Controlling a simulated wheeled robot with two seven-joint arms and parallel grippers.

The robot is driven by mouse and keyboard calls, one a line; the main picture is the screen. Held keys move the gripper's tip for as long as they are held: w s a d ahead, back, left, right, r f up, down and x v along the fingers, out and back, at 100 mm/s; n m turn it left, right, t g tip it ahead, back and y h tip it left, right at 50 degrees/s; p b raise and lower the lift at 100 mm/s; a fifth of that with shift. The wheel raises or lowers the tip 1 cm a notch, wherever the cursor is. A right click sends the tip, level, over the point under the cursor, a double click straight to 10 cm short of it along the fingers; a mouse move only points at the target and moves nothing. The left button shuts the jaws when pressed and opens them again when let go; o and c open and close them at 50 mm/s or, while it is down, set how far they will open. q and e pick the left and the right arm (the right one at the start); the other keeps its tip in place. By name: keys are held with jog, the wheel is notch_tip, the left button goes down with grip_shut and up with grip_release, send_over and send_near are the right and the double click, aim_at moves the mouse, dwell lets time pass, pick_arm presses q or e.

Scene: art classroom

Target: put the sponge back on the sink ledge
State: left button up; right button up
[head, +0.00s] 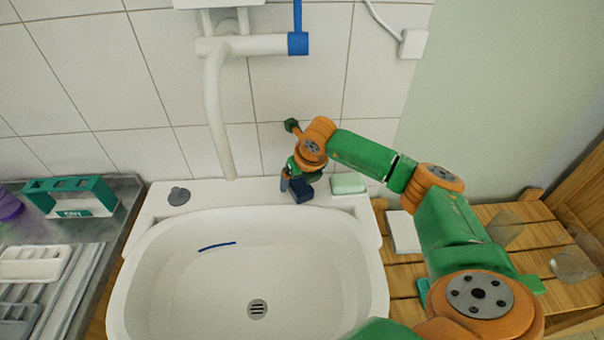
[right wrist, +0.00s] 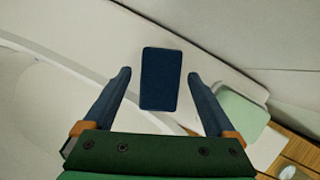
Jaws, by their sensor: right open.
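A dark blue block, which looks like the sponge (head: 302,191), lies on the white back ledge (head: 240,191) of the sink, left of a pale green bar. My right gripper (head: 292,184) is over the ledge at the sponge. In the right wrist view the sponge (right wrist: 159,79) shows between the two spread fingers of my right gripper (right wrist: 160,76), with a gap on each side. The gripper is open and holds nothing. Part of the sponge is hidden by the gripper in the head view. My left gripper is not in view.
The pale green bar (head: 348,183) sits on the ledge's right end. A grey round plug (head: 179,196) is at its left end. The basin (head: 250,270) holds only a thin blue mark and a drain. A white pipe (head: 216,110) rises behind the ledge.

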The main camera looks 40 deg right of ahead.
jog(key=b+v, duration=0.1)
jog(key=v, duration=1)
jog(key=shift+r, duration=0.15)
